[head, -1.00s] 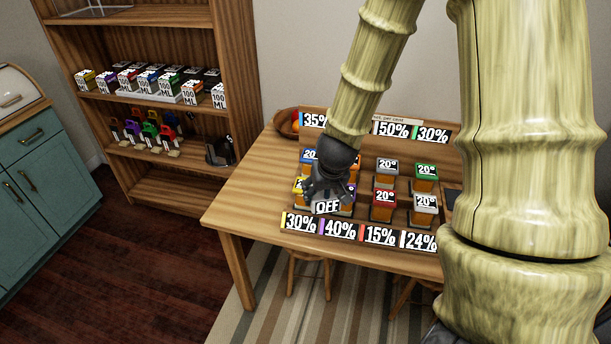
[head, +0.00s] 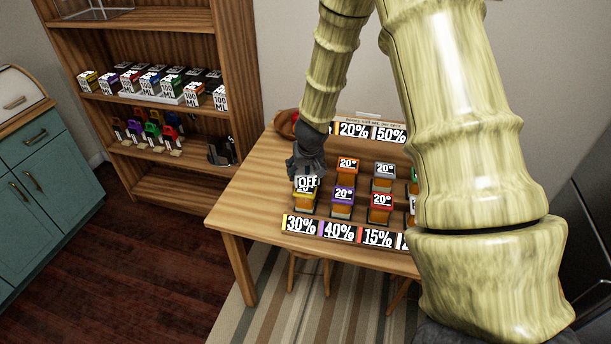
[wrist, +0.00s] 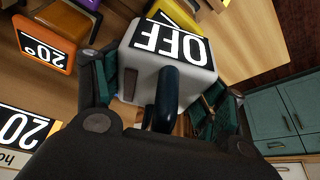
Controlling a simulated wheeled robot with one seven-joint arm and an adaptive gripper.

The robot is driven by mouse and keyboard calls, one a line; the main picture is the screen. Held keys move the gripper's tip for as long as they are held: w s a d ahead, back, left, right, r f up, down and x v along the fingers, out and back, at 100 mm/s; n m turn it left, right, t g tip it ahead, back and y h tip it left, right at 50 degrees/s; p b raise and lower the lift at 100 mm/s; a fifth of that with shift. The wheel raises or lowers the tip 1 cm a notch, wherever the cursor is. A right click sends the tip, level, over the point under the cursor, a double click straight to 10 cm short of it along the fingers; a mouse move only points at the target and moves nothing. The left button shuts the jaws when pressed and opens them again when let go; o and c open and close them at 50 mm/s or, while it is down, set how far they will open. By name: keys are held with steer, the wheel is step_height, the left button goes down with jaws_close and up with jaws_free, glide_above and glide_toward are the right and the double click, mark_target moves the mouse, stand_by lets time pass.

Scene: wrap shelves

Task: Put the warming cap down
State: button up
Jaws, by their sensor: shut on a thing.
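The warming cap is a pale block with a white "OFF" label (wrist: 170,84), seen large between my gripper's fingers in the wrist view. In the head view the cap (head: 307,183) shows only as its "OFF" label. My gripper (head: 306,170) is shut on it, above or at the yellow-topped jar (head: 304,201) at the left of the front row. I cannot tell whether the cap touches that jar. My gripper (wrist: 165,100) also fills the lower wrist view.
Jars with 20° tops stand close by: purple (head: 343,195), orange (head: 347,165), red (head: 381,201) and grey (head: 384,170). Percent cards (head: 340,232) line the front. The left part of the table (head: 250,185) is bare. A wooden shelf (head: 165,188) stands to the left.

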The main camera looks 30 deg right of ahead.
steer(key=shift+f+p, duration=0.45)
steer(key=shift+f, duration=1.15)
steer(key=shift+f, duration=0.15)
steer(key=o, duration=1.3)
